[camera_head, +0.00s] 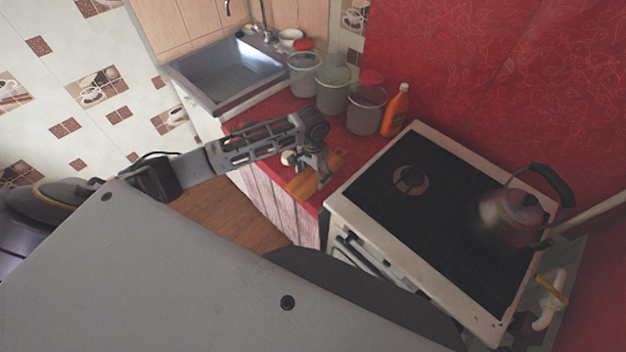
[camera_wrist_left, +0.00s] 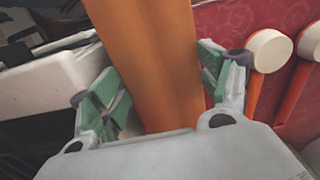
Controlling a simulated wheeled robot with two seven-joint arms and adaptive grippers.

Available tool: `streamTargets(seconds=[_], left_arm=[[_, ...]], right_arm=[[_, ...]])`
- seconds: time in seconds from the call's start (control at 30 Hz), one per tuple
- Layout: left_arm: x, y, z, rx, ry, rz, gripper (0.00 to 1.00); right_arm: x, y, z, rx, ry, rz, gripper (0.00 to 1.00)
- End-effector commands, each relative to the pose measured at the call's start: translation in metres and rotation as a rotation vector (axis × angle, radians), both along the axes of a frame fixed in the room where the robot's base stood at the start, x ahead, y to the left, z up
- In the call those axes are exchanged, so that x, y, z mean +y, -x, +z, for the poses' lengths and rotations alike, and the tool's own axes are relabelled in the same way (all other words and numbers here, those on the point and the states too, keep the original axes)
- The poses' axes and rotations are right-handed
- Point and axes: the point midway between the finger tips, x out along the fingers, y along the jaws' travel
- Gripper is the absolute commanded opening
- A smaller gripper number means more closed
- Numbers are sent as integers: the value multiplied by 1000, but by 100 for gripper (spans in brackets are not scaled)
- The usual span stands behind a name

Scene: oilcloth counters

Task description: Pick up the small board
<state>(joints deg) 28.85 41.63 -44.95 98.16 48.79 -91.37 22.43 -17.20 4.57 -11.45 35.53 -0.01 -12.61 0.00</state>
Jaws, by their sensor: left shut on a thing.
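The small board (camera_head: 302,185) is orange-brown wood at the front edge of the red counter, beside the stove. In the left wrist view the board (camera_wrist_left: 158,50) runs up between the fingers, its near end hidden by the gripper body. My left gripper (camera_head: 322,176) reaches over the counter from the left and is shut on the board; its green-padded fingers (camera_wrist_left: 168,85) lie on either side of it. I cannot tell whether the board still touches the counter. My right gripper is not in view.
The stove (camera_head: 395,205) with a kettle (camera_head: 512,215) stands right of the board. Behind are several lidded jars (camera_head: 333,92) and an orange bottle (camera_head: 396,110). A sink (camera_head: 225,75) is at the back left. White-ended orange items (camera_wrist_left: 268,50) lie close beside the gripper.

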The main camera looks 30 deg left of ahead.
Motion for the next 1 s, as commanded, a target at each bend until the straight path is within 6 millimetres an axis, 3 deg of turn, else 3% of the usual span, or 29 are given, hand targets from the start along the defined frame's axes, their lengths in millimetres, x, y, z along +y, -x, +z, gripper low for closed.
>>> streamTargets(seconds=[0.13, 0.17, 0.2, 0.43, 0.87, 1.0], left_arm=[[-1, 0, 22, -2, 2, -2, 43], [-1, -1, 25, -2, 2, -2, 26], [-1, -1, 29, -2, 2, -1, 0], [-1, 0, 41, 0, 1, -1, 0], [0, 0, 42, 1, 1, -1, 0], [0, 0, 41, 1, 1, -1, 16]], right_arm=[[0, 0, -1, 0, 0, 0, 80], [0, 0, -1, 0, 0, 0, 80], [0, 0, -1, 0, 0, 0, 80], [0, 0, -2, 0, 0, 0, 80], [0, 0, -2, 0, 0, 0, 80], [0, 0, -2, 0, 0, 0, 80]])
